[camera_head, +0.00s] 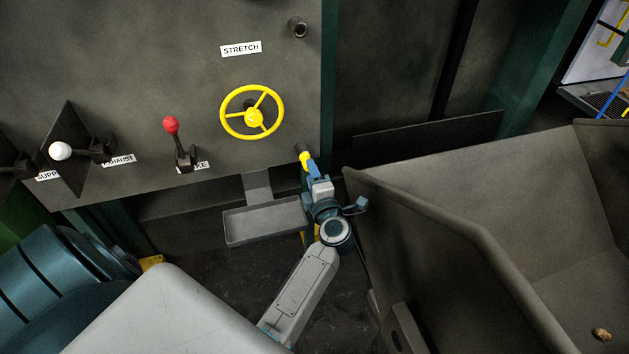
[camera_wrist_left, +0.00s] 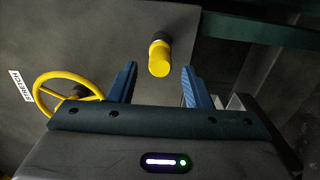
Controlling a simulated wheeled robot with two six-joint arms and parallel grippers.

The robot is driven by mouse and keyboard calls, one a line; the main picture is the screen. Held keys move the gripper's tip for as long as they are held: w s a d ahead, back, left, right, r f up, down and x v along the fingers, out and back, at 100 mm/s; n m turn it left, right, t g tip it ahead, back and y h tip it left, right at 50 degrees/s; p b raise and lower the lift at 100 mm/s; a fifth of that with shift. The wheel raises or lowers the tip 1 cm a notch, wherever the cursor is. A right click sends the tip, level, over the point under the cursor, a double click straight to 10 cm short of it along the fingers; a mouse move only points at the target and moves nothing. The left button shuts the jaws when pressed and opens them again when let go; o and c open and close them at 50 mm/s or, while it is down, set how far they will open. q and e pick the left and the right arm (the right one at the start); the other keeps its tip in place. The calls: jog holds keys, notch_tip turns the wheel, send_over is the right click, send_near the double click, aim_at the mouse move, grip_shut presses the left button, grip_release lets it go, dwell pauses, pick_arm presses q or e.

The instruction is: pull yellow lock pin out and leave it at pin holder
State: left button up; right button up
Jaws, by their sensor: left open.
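The yellow lock pin (camera_wrist_left: 159,58) sticks out of a dark round socket (camera_wrist_left: 161,38) on the grey panel. In the head view the yellow pin (camera_head: 306,157) shows at the panel's lower right corner. My left gripper (camera_wrist_left: 159,66) is open, with its blue fingers on either side of the pin's line. The pin's end shows in the gap near the fingertips; I cannot tell whether it lies between them in depth. In the head view my left gripper (camera_head: 311,165) is beside the pin. No labelled pin holder shows; a shallow grey tray (camera_head: 235,240) hangs below the panel. My right gripper is not in view.
A yellow handwheel (camera_head: 252,112) is left of the pin, under a STRETCH label (camera_head: 240,48). A short dark tube (camera_head: 297,28) sticks out above. A red-knobbed lever (camera_head: 171,126) is farther left. A large grey bin (camera_head: 445,225) stands close to the arm's right.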

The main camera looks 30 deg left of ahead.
aim_at(305, 158)
pick_arm(q)
jog(key=x, duration=0.3)
jog(key=shift+w+a+r, duration=0.1)
jog(key=shift+w, duration=0.05)
jog(key=shift+w+a+p, duration=0.3)
jog(key=shift+w+a, duration=0.1)
jog(key=shift+a, duration=0.1)
jog(key=shift+w+a, duration=0.25)
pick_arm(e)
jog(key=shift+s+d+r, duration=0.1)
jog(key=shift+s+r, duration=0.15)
pick_arm(q)
jog(key=shift+c, duration=0.5)
jog(key=c, duration=0.7)
jog(key=o, duration=0.8)
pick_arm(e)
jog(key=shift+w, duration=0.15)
pick_arm(q)
jog(key=shift+s+d, duration=0.1)
